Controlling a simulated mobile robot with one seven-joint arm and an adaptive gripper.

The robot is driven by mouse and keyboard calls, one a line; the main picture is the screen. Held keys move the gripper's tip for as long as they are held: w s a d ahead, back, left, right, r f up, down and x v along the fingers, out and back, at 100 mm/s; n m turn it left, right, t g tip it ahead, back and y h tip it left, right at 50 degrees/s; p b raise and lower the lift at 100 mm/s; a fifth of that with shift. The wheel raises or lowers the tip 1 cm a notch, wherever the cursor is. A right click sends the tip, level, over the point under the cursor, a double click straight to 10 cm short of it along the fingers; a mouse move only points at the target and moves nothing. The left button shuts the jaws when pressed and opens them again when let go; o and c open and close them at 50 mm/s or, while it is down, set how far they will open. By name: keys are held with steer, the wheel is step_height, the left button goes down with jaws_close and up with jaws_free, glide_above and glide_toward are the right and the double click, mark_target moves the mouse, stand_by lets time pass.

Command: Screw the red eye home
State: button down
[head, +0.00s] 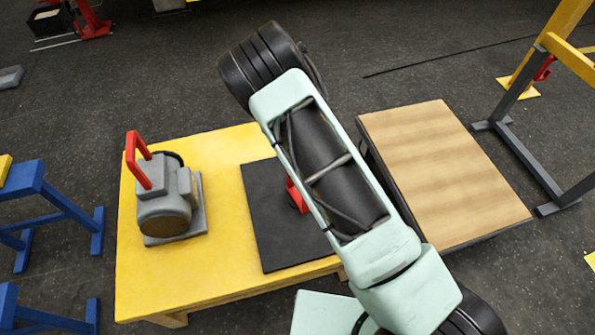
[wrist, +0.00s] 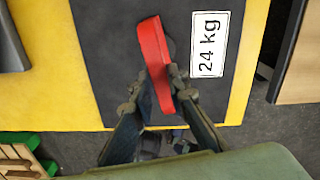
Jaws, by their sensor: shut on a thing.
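The red eye (wrist: 152,45) stands over the dark mat in the wrist view, seen from above as a long red bar. My gripper (wrist: 161,88) has its two fingers on either side of the near part of the red eye and is shut on it. In the head view only a small part of the red eye (head: 296,194) shows, beside my arm. My arm hides the rest of it and my gripper there. How far the eye's thread sits in cannot be seen.
A dark mat (head: 262,225) lies on the yellow table (head: 140,285). A white "24 kg" label (wrist: 210,45) is beside the red eye. A grey machine with a red handle (head: 165,205) stands on the table's left. A wood-topped table (head: 445,170) stands to the right, its visible top bare.

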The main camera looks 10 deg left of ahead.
steer(key=shift+w+a+r+m+p, duration=0.1)
steer(key=shift+m+p, duration=0.1)
steer(key=shift+m, duration=0.4)
steer(key=shift+w+r+m+p, duration=0.1)
steer(key=shift+m+p, duration=0.05)
steer(key=shift+m, duration=0.45)
steer(key=c, duration=1.9)
jaws_free()
steer(key=shift+s+f, duration=0.1)
steer(key=shift+s, duration=0.05)
step_height(320, 180, up, 12)
steer(key=shift+r, duration=0.1)
